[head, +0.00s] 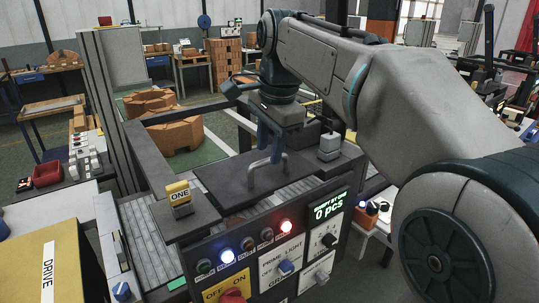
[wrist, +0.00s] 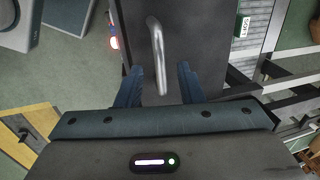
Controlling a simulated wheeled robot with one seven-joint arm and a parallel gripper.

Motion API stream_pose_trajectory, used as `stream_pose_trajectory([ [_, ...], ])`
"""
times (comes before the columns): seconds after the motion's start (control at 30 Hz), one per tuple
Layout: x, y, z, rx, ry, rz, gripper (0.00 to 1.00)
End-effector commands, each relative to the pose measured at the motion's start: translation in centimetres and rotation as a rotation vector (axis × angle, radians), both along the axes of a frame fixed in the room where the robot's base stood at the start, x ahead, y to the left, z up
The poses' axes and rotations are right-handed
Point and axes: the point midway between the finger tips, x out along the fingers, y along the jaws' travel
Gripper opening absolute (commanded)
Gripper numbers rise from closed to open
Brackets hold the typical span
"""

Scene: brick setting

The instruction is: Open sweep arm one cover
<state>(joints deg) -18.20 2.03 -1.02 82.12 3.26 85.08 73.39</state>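A dark flat cover (head: 222,184) with a bent metal handle (head: 267,172) lies level on top of the machine in the head view. A yellow block marked ONE (head: 179,193) sits on the machine's front left corner. My gripper (head: 268,146) points down just above the handle. In the wrist view, the cover (wrist: 198,45) runs up the middle, and the handle (wrist: 155,40) stands on it. My gripper (wrist: 160,72) is open there, with one blue finger on each side of the handle's near end. I cannot tell whether either finger touches the handle.
The machine's front panel (head: 275,240) carries lit buttons, knobs and a green 0 pcs display (head: 328,207). A grey post-like part (head: 329,146) stands right of the cover. A yellow DRIVE box (head: 45,265) is at the lower left. Rollers (head: 145,240) lie beside the cover.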

Motion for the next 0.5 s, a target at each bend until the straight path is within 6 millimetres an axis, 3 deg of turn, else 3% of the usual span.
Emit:
stream_pose_trajectory([
  [0.2,0.3,0.2,-1.7,0.0,-0.001,0.001,0.34],
  [0.5,0.3,0.2,-1.8,0.0,-0.001,0.001,0.31],
])
